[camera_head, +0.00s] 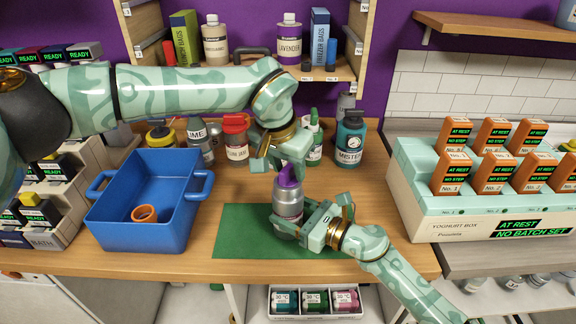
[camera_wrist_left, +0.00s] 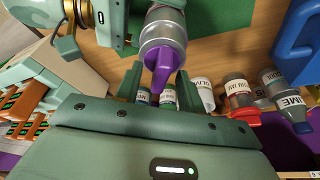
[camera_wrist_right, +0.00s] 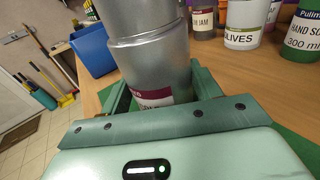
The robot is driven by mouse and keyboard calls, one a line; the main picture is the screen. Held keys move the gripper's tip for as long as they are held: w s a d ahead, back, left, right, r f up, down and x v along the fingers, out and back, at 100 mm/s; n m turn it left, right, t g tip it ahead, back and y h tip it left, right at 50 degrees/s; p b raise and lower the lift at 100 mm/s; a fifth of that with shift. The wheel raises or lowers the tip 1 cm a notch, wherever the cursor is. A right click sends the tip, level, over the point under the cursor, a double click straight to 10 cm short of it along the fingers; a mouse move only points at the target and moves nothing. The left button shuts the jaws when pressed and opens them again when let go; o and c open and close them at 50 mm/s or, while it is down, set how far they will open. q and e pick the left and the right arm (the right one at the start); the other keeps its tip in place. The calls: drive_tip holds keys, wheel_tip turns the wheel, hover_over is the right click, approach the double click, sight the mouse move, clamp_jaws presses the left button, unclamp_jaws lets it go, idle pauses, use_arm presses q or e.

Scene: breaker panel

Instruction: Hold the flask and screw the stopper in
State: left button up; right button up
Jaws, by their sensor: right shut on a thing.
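The silver flask (camera_head: 289,203) stands upright on the green mat (camera_head: 240,240). The purple stopper (camera_head: 289,177) sits at its mouth; how deep it sits I cannot tell. My right gripper (camera_head: 298,228) is shut on the lower body of the flask, which fills the space between its fingers in the right wrist view (camera_wrist_right: 152,75). My left gripper (camera_head: 282,160) is above the flask. In the left wrist view its fingers (camera_wrist_left: 158,88) are apart, one on each side of the stopper (camera_wrist_left: 163,62), with gaps visible.
A blue bin (camera_head: 140,232) with an orange ring (camera_head: 144,213) stands at the left. Several jars and bottles, including a teal one (camera_head: 349,140), stand behind the mat. A shelf hangs behind.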

use_arm(q)
drive_tip(key=shift+v, duration=2.95)
drive_tip(key=shift+c, duration=0.3)
